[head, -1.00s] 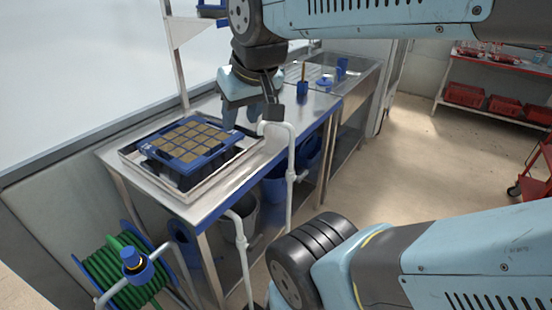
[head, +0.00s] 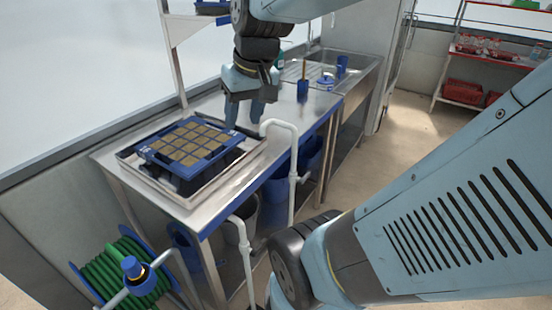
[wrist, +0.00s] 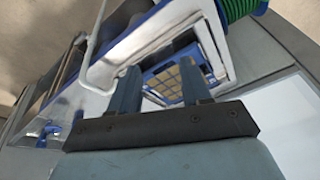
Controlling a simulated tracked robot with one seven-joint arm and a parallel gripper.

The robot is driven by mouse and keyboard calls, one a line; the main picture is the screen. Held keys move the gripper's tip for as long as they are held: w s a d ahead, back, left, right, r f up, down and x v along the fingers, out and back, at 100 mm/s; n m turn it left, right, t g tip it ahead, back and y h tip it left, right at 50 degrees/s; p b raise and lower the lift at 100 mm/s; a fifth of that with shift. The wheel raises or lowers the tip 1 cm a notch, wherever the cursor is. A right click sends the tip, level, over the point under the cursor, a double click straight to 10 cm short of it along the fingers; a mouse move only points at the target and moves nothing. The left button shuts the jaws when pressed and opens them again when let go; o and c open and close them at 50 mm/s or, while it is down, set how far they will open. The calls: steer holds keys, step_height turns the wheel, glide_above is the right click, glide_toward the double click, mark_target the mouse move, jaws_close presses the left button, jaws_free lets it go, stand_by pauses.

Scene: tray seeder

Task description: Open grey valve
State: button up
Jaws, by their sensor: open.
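I cannot make out a clearly grey valve. A white standpipe (head: 294,150) with a curved top and a small fitting low on its stem stands at the bench's front edge; the wrist view also shows a white pipe (wrist: 96,45). A second white pipe (head: 246,260) stands nearer, and a blue valve-like knob (head: 133,267) tops a pipe by the hose reel. My gripper (head: 244,115) is open and empty, pointing down above the bench, left of the standpipe and behind the seed tray. Its fingers (wrist: 157,78) show apart in the wrist view.
The metal bench (head: 205,213) holds a blue seed tray (head: 226,144) inside a white-rimmed frame. A green hose reel (head: 108,278) stands at the front left. Blue cups (head: 303,90) are farther back. Red crates (head: 463,93) sit on a shelf at right. Open floor lies between.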

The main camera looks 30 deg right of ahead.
steer(key=w+d+f+m+g+y, duration=0.25)
steer(key=w+d+f+y, duration=0.25)
steer(key=w+d+f, duration=0.4)
steer(key=m+t+y, duration=0.6)
steer(key=m+t, duration=0.1)
steer(key=t, duration=0.3)
glide_toward(310, 175)
steer(key=a+r, duration=0.9)
steer(key=a, duration=0.1)
steer(key=s+d+f+m+t+h, duration=0.45)
steer(key=d+f+t, duration=0.2)
steer(key=f, duration=0.45)
steer(key=shift+g, duration=0.3)
steer(key=x, duration=0.8)
steer(key=d+x, duration=0.1)
steer(key=x, duration=0.3)
steer(key=shift+w+a, duration=0.15)
steer(key=shift+w, duration=0.15)
